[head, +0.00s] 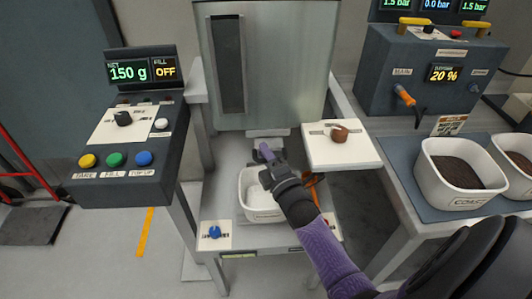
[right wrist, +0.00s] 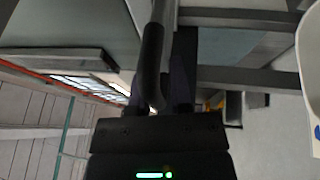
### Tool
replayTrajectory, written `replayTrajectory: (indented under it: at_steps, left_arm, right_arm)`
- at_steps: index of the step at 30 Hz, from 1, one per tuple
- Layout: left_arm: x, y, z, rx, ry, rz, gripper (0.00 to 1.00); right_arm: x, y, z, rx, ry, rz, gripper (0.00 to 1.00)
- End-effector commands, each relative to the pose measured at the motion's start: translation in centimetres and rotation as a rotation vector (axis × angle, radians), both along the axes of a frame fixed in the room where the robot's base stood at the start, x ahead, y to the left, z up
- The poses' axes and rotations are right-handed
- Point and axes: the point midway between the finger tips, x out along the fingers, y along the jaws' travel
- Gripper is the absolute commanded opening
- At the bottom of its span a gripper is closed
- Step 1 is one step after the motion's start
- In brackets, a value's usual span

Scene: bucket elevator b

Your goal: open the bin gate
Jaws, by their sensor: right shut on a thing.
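The bin (head: 275,75) is a tall grey metal box in the head view, with a dark window slot. A small pale gate piece (head: 267,133) shows under its bottom edge. My right gripper (head: 266,153) is just below and in front of this piece, its fingers pointing up toward the bin. In the right wrist view, the right gripper (right wrist: 158,75) is shut on a dark rounded bar (right wrist: 152,65), seemingly the gate's handle. The gripper hides the handle in the head view, and I cannot tell how far the gate is open. My left gripper is not in view.
A white tub (head: 262,214) stands below the gripper on the stand. A white plate (head: 345,154) with a brown knob (head: 340,134) juts out at right. The control panel (head: 130,177) at left reads 150 g and OFF. A filled tub (head: 455,195) stands far right.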

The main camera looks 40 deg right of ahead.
Motion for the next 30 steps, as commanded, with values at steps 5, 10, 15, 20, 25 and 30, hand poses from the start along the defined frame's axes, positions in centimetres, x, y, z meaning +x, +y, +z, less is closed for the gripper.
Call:
replayTrajectory:
  at_steps: [5, 10, 15, 20, 25, 30]
  left_arm:
    - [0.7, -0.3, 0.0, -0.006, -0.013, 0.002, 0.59]
    - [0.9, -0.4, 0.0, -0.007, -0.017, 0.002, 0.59]
    - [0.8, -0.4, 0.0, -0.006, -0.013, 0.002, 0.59]
    - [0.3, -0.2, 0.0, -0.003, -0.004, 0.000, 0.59]
    - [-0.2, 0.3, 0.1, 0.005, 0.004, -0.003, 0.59]
    - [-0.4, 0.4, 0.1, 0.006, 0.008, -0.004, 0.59]
  right_arm:
    - [0.1, 0.0, 0.4, -0.003, -0.011, 0.002, 0.00]
    - [0.1, 0.0, 0.5, -0.003, -0.014, 0.002, 0.00]
    - [0.1, 0.0, 0.6, -0.005, -0.015, 0.002, 0.00]
    - [0.1, 0.0, 0.6, -0.005, -0.017, 0.002, 0.00]
    - [0.1, 0.0, 0.7, -0.005, -0.019, 0.002, 0.00]
    - [0.1, 0.0, 0.7, -0.006, -0.020, 0.002, 0.00]
